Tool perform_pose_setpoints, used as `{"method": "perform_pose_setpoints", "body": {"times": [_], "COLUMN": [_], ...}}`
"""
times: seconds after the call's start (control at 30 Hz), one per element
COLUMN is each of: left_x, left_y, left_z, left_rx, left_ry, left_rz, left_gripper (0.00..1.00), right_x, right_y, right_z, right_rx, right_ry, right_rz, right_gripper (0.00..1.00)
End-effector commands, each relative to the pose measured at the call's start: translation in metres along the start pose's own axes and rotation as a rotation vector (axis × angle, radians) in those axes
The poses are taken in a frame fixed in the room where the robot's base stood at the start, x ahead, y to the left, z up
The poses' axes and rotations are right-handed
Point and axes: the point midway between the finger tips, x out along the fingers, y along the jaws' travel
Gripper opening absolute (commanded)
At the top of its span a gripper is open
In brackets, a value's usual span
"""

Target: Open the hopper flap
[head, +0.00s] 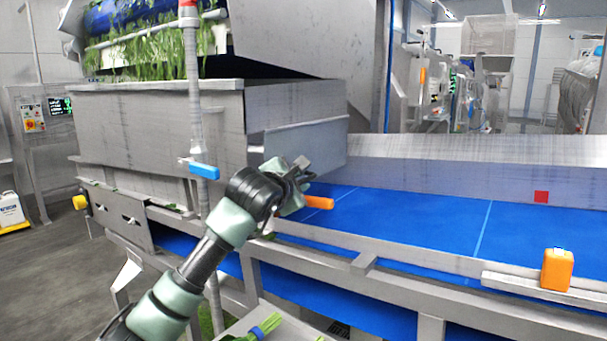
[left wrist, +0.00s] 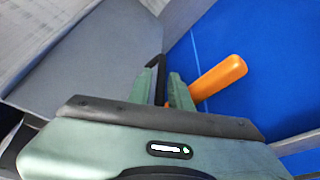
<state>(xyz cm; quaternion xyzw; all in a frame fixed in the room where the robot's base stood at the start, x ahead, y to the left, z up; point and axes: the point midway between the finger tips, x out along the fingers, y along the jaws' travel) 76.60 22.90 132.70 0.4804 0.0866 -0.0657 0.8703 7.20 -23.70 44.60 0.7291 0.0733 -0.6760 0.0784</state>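The hopper flap (head: 310,143) is a pale metal panel at the hopper's outlet end, above the blue belt. In the left wrist view it appears to be the smooth grey panel (left wrist: 80,55) at left. A thin dark handle (left wrist: 159,68) stands out beside it. My left gripper (head: 299,176) is at the flap's lower edge. In the left wrist view its two green fingers (left wrist: 164,88) are close together with the handle between them, so it looks shut on the handle. My right gripper is not in view.
An orange lever (head: 318,202) sticks out just beside my left gripper, also in the left wrist view (left wrist: 220,78). The blue belt (head: 420,222) runs right. A post with a blue clamp (head: 204,171) stands left of my arm. An orange box (head: 557,269) is on the right rail.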

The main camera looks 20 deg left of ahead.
Motion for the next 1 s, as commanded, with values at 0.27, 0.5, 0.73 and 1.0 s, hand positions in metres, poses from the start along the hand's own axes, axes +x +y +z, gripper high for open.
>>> {"method": "perform_pose_setpoints", "body": {"times": [0.27,0.5,0.73,1.0], "left_x": [0.024,0.024,0.024,0.024], "left_y": [0.000,0.000,0.000,0.000], "left_z": [0.000,0.000,0.000,0.000], "left_rx": [0.000,0.001,0.000,0.000], "left_ry": [0.000,0.000,0.000,0.000], "left_rz": [0.000,0.000,0.000,0.000], "left_gripper": [0.20,0.20,0.00,0.00], "right_x": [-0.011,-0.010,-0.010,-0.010], "right_y": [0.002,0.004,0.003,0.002], "right_z": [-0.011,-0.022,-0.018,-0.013], "right_rx": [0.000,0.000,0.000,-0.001], "right_ry": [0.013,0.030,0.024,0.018], "right_rz": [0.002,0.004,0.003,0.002], "right_gripper": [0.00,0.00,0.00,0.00]}}
